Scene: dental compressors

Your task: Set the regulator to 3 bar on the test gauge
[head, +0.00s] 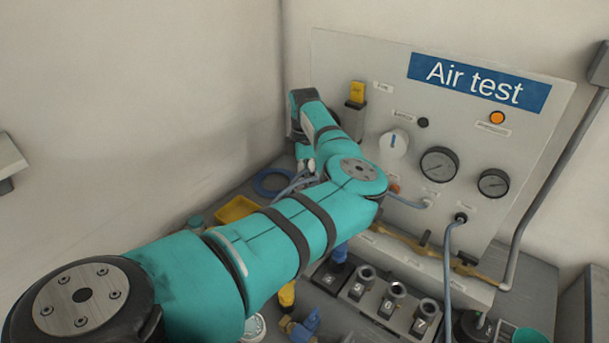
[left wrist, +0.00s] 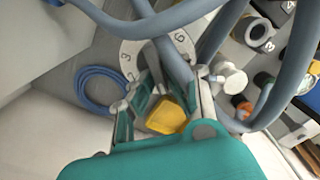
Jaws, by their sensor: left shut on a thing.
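My left gripper (left wrist: 164,105) is shut on a yellow knob (left wrist: 166,117), with a finger on either side of it. Just beyond the fingertips is a pale ring with numbers (left wrist: 128,52), which looks like the regulator's scale; the fingers and a grey hose cover part of it. In the head view my left arm hides the gripper and this knob. The panel carries a larger round gauge (head: 439,164) and a smaller one (head: 493,183); their readings are too small to tell. My right gripper is not in view.
The "Air test" panel (head: 540,125) has a white rotary knob (head: 394,144) and an orange lamp (head: 497,118). Grey hoses (left wrist: 185,18) cross close to the gripper. A coiled blue hose (left wrist: 84,91), a yellow tray (head: 236,209) and numbered sockets (head: 390,302) are nearby.

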